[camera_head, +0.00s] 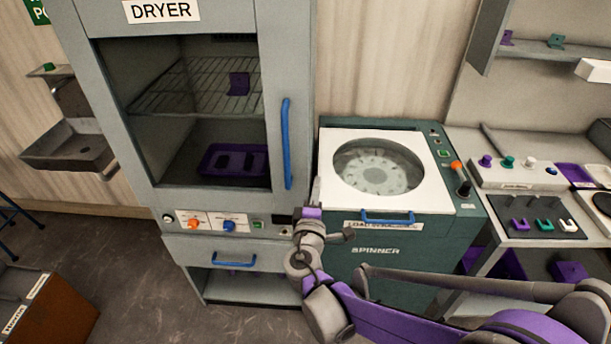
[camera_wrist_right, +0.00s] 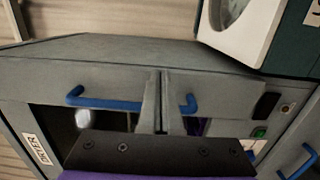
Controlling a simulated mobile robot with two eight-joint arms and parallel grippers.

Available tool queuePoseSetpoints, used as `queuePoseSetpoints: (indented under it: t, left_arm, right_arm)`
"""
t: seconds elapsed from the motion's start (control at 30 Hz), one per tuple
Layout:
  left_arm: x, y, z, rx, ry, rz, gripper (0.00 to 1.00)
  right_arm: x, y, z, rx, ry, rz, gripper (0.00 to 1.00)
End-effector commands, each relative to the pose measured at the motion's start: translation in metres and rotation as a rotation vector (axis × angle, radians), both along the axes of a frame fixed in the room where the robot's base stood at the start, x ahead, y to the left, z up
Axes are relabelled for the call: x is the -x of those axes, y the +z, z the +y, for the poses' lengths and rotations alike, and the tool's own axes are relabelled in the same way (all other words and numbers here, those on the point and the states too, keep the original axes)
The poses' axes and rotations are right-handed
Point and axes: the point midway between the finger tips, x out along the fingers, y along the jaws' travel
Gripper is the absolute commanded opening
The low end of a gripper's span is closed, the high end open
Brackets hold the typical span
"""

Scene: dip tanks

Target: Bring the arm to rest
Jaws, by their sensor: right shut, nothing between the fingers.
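My right gripper (camera_head: 316,186) is shut and empty. It is raised in front of the gap between the dryer (camera_head: 275,60) and the spinner (camera_head: 390,262). In the right wrist view its two fingers (camera_wrist_right: 161,102) are together, in front of the dryer's long blue door handle (camera_wrist_right: 110,102). I cannot tell from that view how close they are to the handle; in the head view the handle (camera_head: 286,145) stands left of and above the gripper. The dryer door looks shut. My left gripper is not in view.
Behind the dryer door, a purple part (camera_head: 239,84) is on the wire rack and a purple tray (camera_head: 205,163) is below. The spinner's lid (camera_head: 330,150) looks shut. A bench (camera_head: 500,228) with coloured parts stands right, a sink (camera_head: 70,145) left.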

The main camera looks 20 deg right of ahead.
Motion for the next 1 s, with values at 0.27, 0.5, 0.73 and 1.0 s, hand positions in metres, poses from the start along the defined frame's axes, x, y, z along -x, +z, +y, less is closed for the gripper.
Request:
queuePoseSetpoints:
  t: [0.27, 0.5, 0.73, 1.0]
  left_arm:
    - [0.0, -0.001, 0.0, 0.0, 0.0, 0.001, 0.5]
    - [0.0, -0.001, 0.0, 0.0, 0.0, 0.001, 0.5]
    - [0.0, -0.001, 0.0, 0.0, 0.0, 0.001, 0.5]
    - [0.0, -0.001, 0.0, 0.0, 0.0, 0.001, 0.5]
  right_arm:
    - [0.042, 0.0, -0.018, 0.001, 0.0, 0.0, 0.0]
    - [0.05, -0.001, -0.021, -0.001, 0.002, 0.0, 0.0]
    - [0.068, -0.012, -0.04, -0.165, -0.072, 0.032, 0.0]
    - [0.138, -0.07, -0.058, -0.716, -0.294, 0.182, 0.0]
